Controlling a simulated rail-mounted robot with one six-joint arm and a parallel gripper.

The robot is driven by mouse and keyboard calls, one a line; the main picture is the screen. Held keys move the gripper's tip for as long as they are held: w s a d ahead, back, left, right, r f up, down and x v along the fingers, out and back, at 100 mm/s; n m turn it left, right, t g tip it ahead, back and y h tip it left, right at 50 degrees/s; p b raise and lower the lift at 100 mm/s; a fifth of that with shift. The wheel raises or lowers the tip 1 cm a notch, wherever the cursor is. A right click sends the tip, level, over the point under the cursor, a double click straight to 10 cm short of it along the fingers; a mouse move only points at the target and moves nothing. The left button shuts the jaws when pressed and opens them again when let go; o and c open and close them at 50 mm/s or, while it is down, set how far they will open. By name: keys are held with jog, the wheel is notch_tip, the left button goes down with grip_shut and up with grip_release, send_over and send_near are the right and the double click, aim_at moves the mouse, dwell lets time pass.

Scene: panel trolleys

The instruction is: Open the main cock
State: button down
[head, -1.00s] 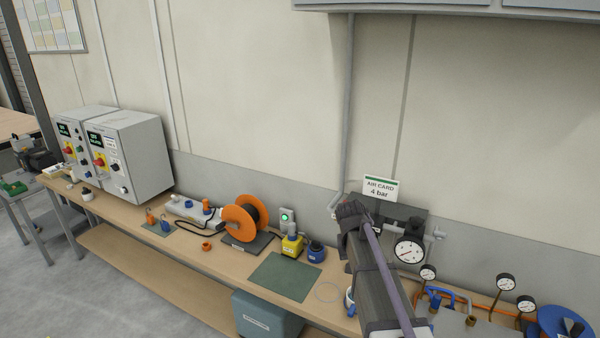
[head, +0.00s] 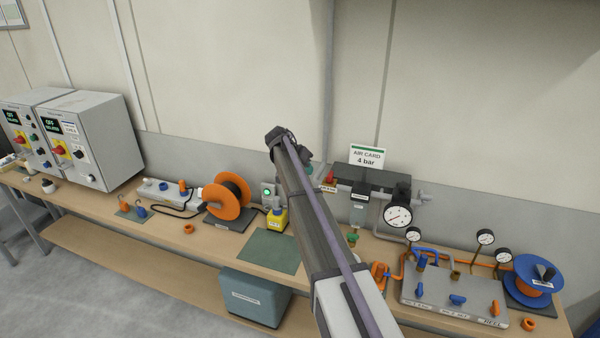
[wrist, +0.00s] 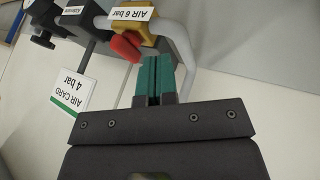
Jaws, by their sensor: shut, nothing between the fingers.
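The main cock shows in the wrist view as a brass body (wrist: 150,26) labelled "AIR 6 bar", with a red handle (wrist: 126,46). In the head view the red handle (head: 330,177) is at the left end of the dark air unit, below the "AIR CARD 4 bar" sign (head: 367,157). My gripper (head: 307,168) is just left of it there. In the wrist view the teal fingers of my gripper (wrist: 155,62) are shut and empty, with their tips close beside the red handle. I cannot tell whether they touch it.
A grey pipe (wrist: 184,45) curves past the fingers. A round gauge (head: 398,215) hangs on the air unit. Below are a panel with several fittings (head: 450,297) and a blue reel (head: 538,278). An orange reel (head: 228,197) and a clear green mat (head: 268,251) are further left.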

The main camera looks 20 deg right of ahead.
aim_at(330, 177)
jog(key=x, duration=0.1)
jog(key=b+x, duration=0.1)
jog(key=x, duration=0.1)
jog(key=shift+a+f, duration=0.15)
jog(key=shift+a, duration=0.1)
jog(key=s+d, duration=0.2)
jog(key=d, duration=0.1)
jog(key=shift+s+r, duration=0.15)
jog(key=shift+r, duration=0.25)
jog(key=shift+a, duration=0.1)
jog(key=shift+s+a+n, duration=0.1)
jog(key=shift+a+n, duration=0.05)
jog(key=shift+n, duration=0.15)
